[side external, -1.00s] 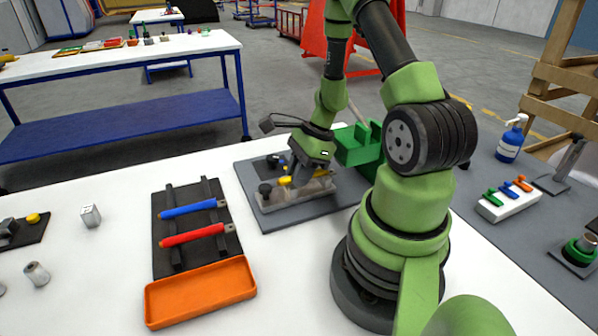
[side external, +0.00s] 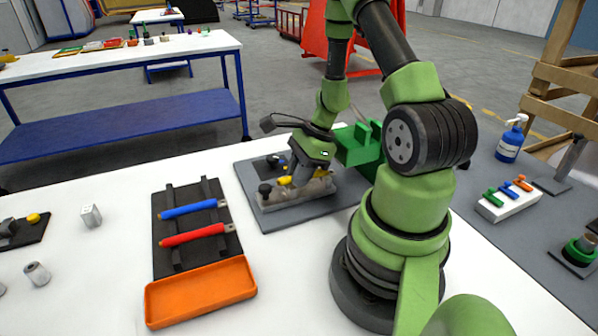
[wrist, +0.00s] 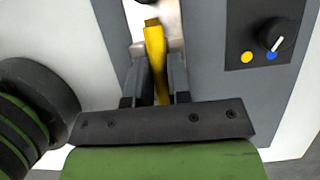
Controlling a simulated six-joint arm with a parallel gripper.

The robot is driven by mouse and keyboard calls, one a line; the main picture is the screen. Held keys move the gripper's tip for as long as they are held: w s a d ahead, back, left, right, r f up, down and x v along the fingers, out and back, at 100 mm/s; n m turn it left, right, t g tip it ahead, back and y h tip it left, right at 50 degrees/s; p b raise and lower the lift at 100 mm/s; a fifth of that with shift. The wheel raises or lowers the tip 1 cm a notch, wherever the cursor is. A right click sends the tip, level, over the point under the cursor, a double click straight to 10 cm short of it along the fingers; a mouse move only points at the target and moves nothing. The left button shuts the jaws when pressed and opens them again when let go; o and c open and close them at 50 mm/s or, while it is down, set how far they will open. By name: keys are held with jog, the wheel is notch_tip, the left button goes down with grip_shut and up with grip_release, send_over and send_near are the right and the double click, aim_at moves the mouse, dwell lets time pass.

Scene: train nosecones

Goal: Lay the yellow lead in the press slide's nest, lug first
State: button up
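The yellow lead (wrist: 156,55) lies lengthwise between the fingers of my gripper (wrist: 159,80), which look closed on its sides. Its brownish lug end (wrist: 152,22) points away from the gripper, over a pale metal part of the press slide. In the side view my gripper (side external: 301,178) points down at the grey press slide (side external: 290,198), with a bit of yellow showing beside the fingers. The nest is mostly hidden by the gripper and lead, so I cannot tell whether the lead touches its floor.
A black rack (side external: 165,240) holds a blue lead (side external: 190,208) and a red lead (side external: 190,236), behind an orange tray (side external: 200,292). A dial panel (wrist: 262,30) sits right of the slide in the wrist view.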

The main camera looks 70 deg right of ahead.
jog(key=shift+o, duration=1.2)
jog(key=shift+f, duration=0.7)
jog(key=shift+o, duration=0.7)
jog(key=shift+g, duration=0.3)
jog(key=shift+s+r, duration=0.1)
jog(key=shift+t, duration=0.4)
jog(key=v, duration=0.3)
jog(key=w+v, duration=0.1)
jog(key=v, duration=0.7)
jog(key=shift+w+d+r, duration=0.15)
jog(key=shift+r, duration=0.05)
